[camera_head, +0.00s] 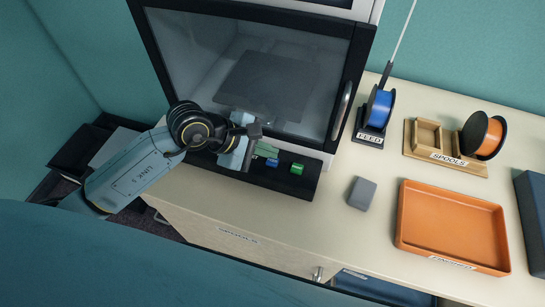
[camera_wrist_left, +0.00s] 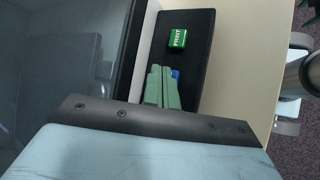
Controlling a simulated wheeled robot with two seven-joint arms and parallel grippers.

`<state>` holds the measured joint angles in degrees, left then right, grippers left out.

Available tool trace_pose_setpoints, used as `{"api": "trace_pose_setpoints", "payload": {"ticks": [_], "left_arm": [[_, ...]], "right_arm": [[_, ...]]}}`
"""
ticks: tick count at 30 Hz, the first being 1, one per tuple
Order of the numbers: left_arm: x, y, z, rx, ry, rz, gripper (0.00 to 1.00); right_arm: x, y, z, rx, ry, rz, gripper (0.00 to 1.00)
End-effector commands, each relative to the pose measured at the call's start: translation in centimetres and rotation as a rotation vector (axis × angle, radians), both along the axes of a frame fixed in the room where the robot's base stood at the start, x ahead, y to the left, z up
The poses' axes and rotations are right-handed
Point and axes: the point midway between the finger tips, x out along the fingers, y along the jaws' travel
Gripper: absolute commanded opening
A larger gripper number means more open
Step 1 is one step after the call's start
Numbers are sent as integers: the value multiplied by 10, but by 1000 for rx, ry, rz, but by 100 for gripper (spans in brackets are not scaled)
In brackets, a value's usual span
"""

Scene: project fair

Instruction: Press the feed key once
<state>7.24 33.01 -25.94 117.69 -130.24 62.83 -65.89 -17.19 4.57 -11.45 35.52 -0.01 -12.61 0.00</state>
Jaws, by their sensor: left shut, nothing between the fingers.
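My left gripper (camera_head: 264,151) is shut and empty, its green fingers over the black key panel (camera_head: 308,183) at the front of the printer. A blue key (camera_head: 272,162) sits at the fingertips; in the left wrist view the fingers (camera_wrist_left: 163,87) partly cover the blue key (camera_wrist_left: 176,73). Its label is hidden, and I cannot tell whether the fingers touch it. A green key (camera_head: 297,168) lies to its right, and in the left wrist view it reads PRINT (camera_wrist_left: 177,38). My right gripper is not in view.
The printer's glass door (camera_head: 255,75) is closed behind the panel. A blue spool (camera_head: 380,107) stands on a holder labelled FEED. A grey block (camera_head: 362,193), an orange tray (camera_head: 450,222) and a wooden spool rack (camera_head: 445,164) are to the right.

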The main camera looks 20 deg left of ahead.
Motion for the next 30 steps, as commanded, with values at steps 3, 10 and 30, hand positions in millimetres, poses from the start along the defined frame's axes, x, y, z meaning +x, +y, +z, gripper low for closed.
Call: {"api": "trace_pose_setpoints", "payload": {"ticks": [3, 10, 30], "left_arm": [[0, 0, 0, 0, 0, 0, 0], [0, 0, 13, 0, -2, -1, 0], [0, 0, 50, 0, 0, 0, 0]], "right_arm": [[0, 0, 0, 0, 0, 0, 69], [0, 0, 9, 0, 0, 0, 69], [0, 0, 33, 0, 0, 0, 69]]}}
